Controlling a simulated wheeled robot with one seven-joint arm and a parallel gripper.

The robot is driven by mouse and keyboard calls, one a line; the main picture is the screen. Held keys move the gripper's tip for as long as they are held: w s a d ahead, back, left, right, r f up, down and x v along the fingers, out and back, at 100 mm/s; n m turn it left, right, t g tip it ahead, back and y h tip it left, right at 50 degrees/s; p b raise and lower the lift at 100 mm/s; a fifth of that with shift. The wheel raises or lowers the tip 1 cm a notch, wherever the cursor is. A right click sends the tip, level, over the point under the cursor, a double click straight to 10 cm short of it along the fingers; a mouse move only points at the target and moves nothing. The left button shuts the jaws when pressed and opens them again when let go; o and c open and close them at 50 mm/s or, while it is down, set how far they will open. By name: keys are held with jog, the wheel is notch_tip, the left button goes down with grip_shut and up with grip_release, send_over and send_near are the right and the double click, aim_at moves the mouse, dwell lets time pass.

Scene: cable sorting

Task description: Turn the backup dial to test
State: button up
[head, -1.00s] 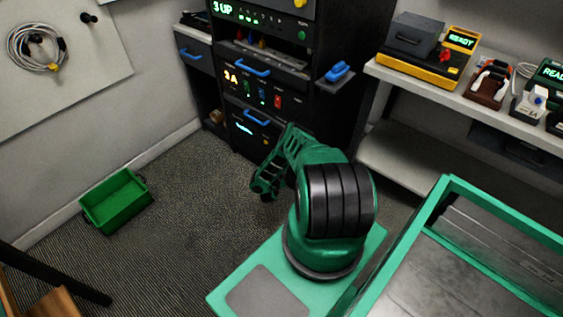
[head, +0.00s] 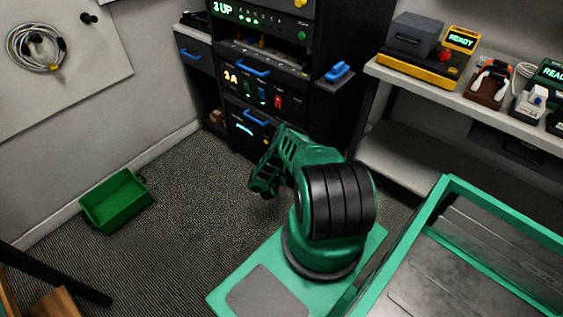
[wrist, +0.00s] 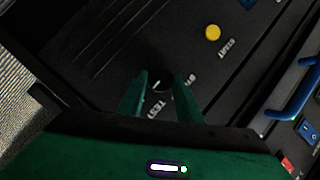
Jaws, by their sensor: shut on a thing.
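The backup dial (wrist: 160,84) is a small dark knob with a pale pointer line, on a black panel in the wrist view. My gripper (wrist: 162,82) is shut on it, with one green finger on each side. The word TEST (wrist: 156,108) is printed beside the knob, partly between the fingers. Another label by the right finger is partly covered. I cannot tell exactly which label the pointer line faces. In the head view my arm hides the dial and the fingertips.
A yellow START button (wrist: 212,33) sits near the dial. A blue handle (wrist: 294,96) and switches lie to the right. In the head view, the black rack (head: 262,75) stands behind my arm, a shelf (head: 455,98) at right. A green bin (head: 117,200) sits on open floor at left.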

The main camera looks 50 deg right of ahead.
jog(key=shift+w+r+n+g+y, duration=0.15)
jog(key=shift+n+g, duration=0.6)
jog(key=shift+n, duration=0.2)
jog(key=shift+w+r+n+g+y, duration=0.1)
jog(key=shift+w+n+g+y, duration=0.1)
jog(key=shift+n+g, duration=0.6)
jog(key=shift+w+r+n+g+y, duration=0.15)
jog(key=shift+n+g, duration=0.5)
jog(key=shift+n, duration=0.4)
jog(key=o, duration=1)
jog(key=shift+o, duration=0.2)
jog(key=v, duration=1)
jog(key=shift+a, duration=0.4)
jog(key=shift+r, duration=0.15)
